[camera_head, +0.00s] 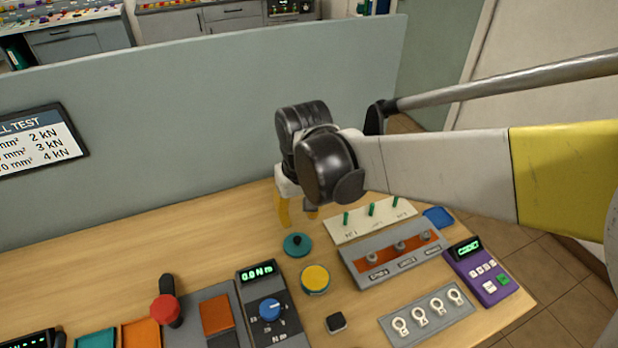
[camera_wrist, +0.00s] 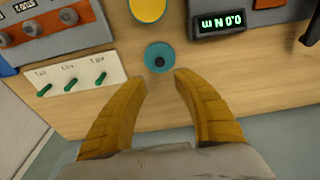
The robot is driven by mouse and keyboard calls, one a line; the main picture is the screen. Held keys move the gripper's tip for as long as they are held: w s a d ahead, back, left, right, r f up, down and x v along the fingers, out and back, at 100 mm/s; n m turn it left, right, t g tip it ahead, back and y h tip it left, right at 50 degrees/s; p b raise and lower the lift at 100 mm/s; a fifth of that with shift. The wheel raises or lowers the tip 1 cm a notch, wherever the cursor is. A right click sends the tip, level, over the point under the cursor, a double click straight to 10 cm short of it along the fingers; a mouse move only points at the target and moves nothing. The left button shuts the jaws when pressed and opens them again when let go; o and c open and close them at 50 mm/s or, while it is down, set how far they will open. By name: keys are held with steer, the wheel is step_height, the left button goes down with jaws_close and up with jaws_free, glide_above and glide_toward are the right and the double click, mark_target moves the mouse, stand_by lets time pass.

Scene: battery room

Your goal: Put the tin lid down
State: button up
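The tin lid is a teal disc with a dark knob (camera_head: 298,244); it lies on the wooden bench, and also shows in the wrist view (camera_wrist: 149,57). Next to it stands a round tin with a yellow top (camera_head: 315,279), seen partly at the upper edge of the wrist view (camera_wrist: 148,8). My gripper (camera_head: 297,217) points down behind the lid. In the wrist view its two yellow fingers (camera_wrist: 161,82) are spread apart with nothing between them. The lid is just beyond the fingertips, not held.
A cream panel with green toggles (camera_head: 371,216) and a grey terminal block (camera_head: 393,274) stand to the right. A torque meter (camera_head: 268,306) and a small black block (camera_head: 336,323) are in front. A grey partition (camera_head: 200,135) rises behind. The bench left of the lid is clear.

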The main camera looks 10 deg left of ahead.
steer(key=s+d+r+m+t, duration=0.1)
steer(key=d+r, duration=0.2)
steer(key=d, duration=0.4)
steer(key=s+d+r+m+t, duration=0.15)
steer(key=d+r, duration=0.25)
steer(key=d, duration=0.4)
steer(key=s+d+m+t, duration=0.1)
steer(key=s+d+m, duration=0.1)
steer(key=s+d, duration=0.2)
steer(key=s+d+m+t+h, duration=0.1)
steer(key=s+d+m+t, duration=0.1)
steer(key=d, duration=0.7)
steer(key=shift+s+d, duration=0.3)
steer(key=shift+s, duration=0.6)
steer(key=shift+a, duration=0.1)
